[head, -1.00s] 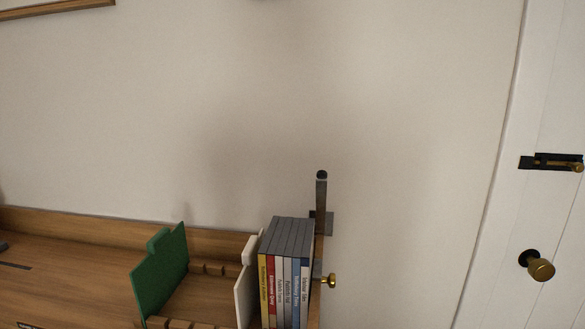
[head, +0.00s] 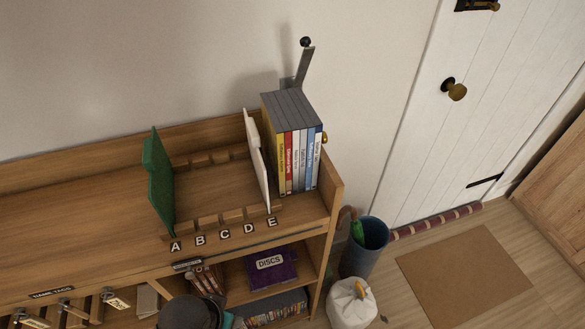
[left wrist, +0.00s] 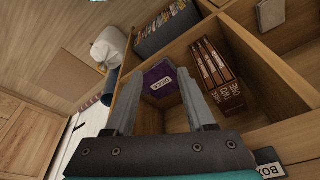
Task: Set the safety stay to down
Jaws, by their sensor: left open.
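The safety stay appears to be the grey metal bar with a black knob (head: 303,66) at the back right end of the shelf top, by the wall. It stands up, leaning slightly right in the head view, and its lower end is hidden behind the DVD cases. My left gripper (left wrist: 159,74) is open and empty in the left wrist view, with the purple DISCS box (left wrist: 161,80) beyond its fingers in a lower compartment. It is well away from the bar. My right gripper is not in view.
Several upright DVD cases (head: 297,160) stand at the right end of the shelf top, beside a white divider (head: 257,160). A green divider (head: 158,185) stands left. A blue bin (head: 366,247) and white bag (head: 352,304) stand on the floor at right. A white door (head: 480,110) is beyond.

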